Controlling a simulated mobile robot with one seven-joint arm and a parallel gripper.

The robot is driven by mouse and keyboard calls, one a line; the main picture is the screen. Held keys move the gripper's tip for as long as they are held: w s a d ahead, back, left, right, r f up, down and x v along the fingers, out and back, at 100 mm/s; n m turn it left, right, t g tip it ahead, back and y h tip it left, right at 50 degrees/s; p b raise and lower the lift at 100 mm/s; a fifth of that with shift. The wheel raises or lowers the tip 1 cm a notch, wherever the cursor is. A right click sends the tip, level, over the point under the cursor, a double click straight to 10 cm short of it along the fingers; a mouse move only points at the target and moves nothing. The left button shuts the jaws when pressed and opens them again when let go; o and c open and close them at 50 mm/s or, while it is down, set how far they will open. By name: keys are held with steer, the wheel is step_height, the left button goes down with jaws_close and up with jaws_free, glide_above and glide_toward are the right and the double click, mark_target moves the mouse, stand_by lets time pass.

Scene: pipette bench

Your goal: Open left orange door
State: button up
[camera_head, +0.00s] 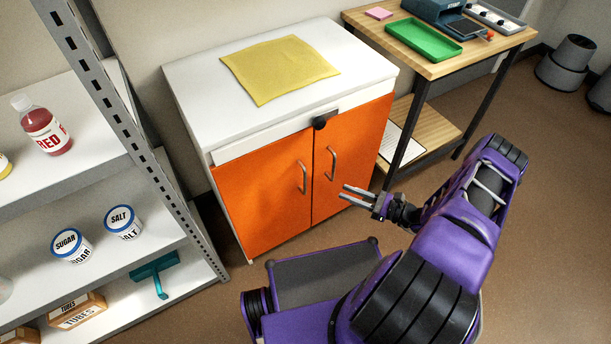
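The left orange door (262,193) is on the front of a white cabinet (205,105) and looks closed. Its curved metal handle (303,177) stands upright near the door's right edge. The right orange door (352,150) is beside it, also closed, with its own handle (332,163) near the centre seam. My gripper (344,192) is in front of the right door, to the right of and a little lower than the left handle. Its two fingers are apart with nothing seen between them. It does not appear to touch either handle.
A grey shelf unit (150,165) with bottles and tubs stands left. A wooden table (404,52) with a green tray (424,40) stands right. Brown floor is open at right.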

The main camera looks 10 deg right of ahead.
glide_above(305, 192)
steer(key=shift+w, duration=0.35)
jaws_close()
steer(key=shift+d, duration=0.1)
stand_by(1.3)
